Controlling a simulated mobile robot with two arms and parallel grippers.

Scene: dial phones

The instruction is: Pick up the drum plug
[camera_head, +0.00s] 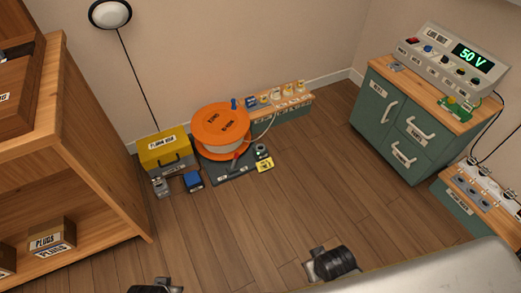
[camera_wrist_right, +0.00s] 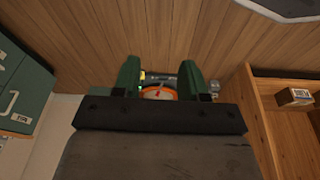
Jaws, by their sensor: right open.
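An orange cable drum (camera_head: 220,122) stands on a dark mat (camera_head: 232,173) by the back wall, with a pale cable running from its right side toward the low bench. A small dark piece (camera_head: 262,151) lies at the mat's right edge; I cannot tell whether it is the drum plug. In the right wrist view the drum (camera_wrist_right: 159,94) shows small and far off, partly hidden behind my gripper. My right gripper (camera_wrist_right: 160,70) is open, its two green fingers apart with nothing between them, well away from the drum. My left gripper's fingers are not visible.
Wooden shelving (camera_head: 105,150) is at left; a green cabinet (camera_head: 410,130) is at right. The middle floor is clear.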

